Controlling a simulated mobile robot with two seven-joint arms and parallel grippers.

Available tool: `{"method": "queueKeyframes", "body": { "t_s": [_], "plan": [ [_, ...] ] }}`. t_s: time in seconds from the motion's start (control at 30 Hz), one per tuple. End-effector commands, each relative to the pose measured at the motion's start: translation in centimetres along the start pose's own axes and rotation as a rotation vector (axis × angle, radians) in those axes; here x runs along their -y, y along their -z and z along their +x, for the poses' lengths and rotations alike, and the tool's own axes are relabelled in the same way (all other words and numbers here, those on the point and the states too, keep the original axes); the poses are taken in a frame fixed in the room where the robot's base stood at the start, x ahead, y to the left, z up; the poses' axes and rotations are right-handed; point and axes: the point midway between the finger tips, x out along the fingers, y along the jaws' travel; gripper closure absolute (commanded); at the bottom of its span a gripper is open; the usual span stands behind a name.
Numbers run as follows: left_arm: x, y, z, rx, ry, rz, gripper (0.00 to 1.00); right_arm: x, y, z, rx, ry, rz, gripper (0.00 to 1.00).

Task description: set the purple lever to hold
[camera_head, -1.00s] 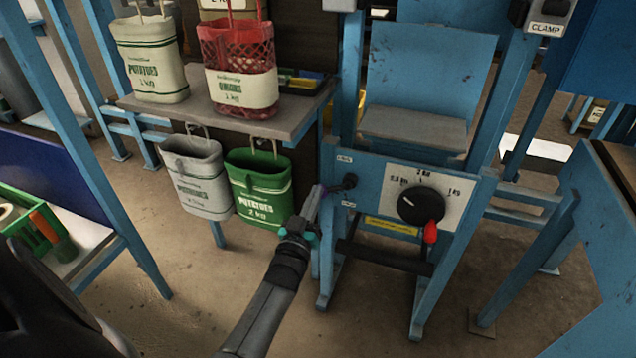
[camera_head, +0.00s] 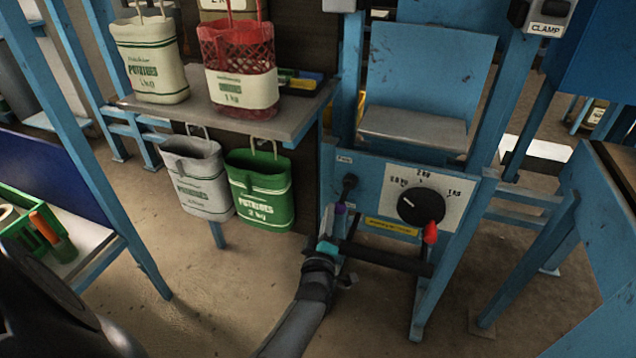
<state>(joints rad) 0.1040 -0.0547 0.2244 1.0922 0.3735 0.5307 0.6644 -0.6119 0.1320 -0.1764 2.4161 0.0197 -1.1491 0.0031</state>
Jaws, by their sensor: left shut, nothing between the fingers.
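The purple lever (camera_head: 341,209) is on the left side of the blue machine's front panel. It hangs down from a dark pivot, its purple end lowest, tilted slightly left. A small label sits above the pivot; its lettering is too small to read surely. The label spot below is covered by the lever. My left gripper (camera_head: 338,232) is shut and empty, just below the purple end. I cannot tell whether it touches the lever. My right gripper is not in view.
A dark bar (camera_head: 385,257) crosses below the panel. A shelf (camera_head: 290,128) at left carries sacks, with a grey sack (camera_head: 196,180) and a green sack (camera_head: 262,190) hanging below.

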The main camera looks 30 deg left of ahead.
Motion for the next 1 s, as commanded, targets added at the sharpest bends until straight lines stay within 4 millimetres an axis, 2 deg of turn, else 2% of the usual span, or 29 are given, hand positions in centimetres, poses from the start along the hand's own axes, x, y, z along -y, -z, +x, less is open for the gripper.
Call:
{"method": "queueKeyframes", "body": {
  "t_s": [0.4,1.0],
  "plan": [
    [-0.13,-1.06,-0.22,0.001,0.033,-0.162,1.0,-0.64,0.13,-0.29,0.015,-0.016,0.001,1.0],
    [-0.14,-1.11,-0.23,0.0,0.036,-0.177,1.0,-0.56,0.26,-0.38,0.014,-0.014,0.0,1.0]
  ]
}}
